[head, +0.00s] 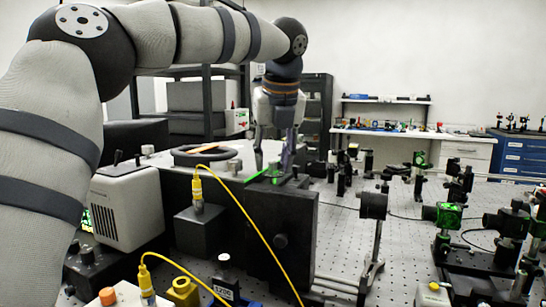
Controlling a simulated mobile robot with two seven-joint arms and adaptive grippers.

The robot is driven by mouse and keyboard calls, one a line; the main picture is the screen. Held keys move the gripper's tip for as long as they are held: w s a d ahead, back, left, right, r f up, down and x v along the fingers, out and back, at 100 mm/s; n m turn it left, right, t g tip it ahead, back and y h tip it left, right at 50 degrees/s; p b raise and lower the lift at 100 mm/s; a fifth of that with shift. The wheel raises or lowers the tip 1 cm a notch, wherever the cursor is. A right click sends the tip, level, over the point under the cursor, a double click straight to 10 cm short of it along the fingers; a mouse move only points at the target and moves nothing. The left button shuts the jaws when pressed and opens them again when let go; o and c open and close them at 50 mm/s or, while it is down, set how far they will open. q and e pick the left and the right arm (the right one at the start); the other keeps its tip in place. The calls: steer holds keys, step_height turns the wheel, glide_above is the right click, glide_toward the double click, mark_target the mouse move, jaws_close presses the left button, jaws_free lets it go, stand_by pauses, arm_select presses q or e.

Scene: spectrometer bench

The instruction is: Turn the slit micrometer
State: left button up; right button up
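My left arm reaches across the top of the picture, and its gripper (273,171) points down over the dark spectrometer housing (292,245) in the head view. Its two fingers are spread apart, with a gap between them. A small grey part, perhaps the slit micrometer (275,170), shows low between the fingertips, at the top of the housing. It is too small to tell whether the fingers touch it. A bright green strip (258,174) lies beside the left fingertip. My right gripper is not in view.
A yellow cable (246,211) arcs in front of the housing. A black ring (203,155) and a small knob (235,166) sit on the light top to the left. Several optics mounts (373,205) stand on the perforated bench (405,262) to the right.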

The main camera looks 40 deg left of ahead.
arm_select(q)
jaws_close()
steer(key=shift+m, duration=0.3)
